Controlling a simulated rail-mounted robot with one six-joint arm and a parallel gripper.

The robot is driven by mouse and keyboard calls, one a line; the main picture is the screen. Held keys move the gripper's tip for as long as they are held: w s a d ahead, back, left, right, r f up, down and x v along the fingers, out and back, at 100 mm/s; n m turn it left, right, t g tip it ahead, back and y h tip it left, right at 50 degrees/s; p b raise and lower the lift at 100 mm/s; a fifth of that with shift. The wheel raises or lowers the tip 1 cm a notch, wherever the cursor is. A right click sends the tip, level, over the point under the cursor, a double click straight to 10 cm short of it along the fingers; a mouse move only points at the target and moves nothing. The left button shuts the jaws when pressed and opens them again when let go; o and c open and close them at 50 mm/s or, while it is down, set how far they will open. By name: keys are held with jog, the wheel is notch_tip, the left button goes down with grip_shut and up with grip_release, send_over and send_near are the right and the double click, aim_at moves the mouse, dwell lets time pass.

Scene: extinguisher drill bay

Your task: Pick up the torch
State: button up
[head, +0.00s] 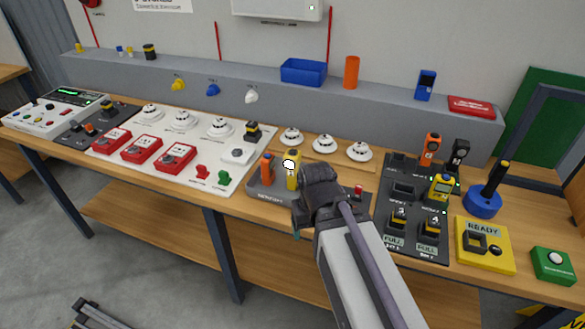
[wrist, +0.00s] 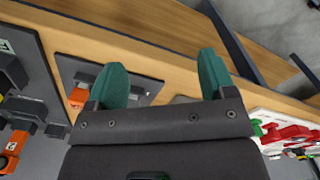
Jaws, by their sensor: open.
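A yellow upright item with a pale round face (head: 292,169), most likely the torch, stands on a dark grey plate (head: 262,190) near the bench's front edge. My gripper (head: 318,186) is just right of it in the head view, apart from it as far as I can tell. Its fingers are mostly hidden there. In the wrist view my gripper (wrist: 162,68) shows two green fingers spread wide, with nothing between them. No torch can be made out in the wrist view.
An orange upright item (head: 267,166) stands close left of the yellow one. White round detectors (head: 327,145) lie behind. A dark panel (head: 401,172) with radios and other devices is to the right. Red boxes (head: 175,157) sit on a white board to the left.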

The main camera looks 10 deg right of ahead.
notch_tip(320, 180, up, 6)
jog(key=w+d+p, duration=0.1)
jog(key=w+p, duration=0.2)
jog(key=p, duration=0.2)
notch_tip(320, 180, up, 9)
jog(key=m+t+y+p, duration=0.25)
jog(key=m+p, duration=0.55)
jog(key=m, duration=1.7)
send_over(293, 153)
jog(key=d, duration=0.2)
jog(key=shift+g, duration=0.35)
jog(key=b+x, duration=1)
jog(key=x, duration=0.1)
jog(key=shift+s+f, duration=0.1)
jog(key=shift+s, duration=0.2)
jog(key=shift+r, duration=0.25)
jog(key=c, duration=1.2)
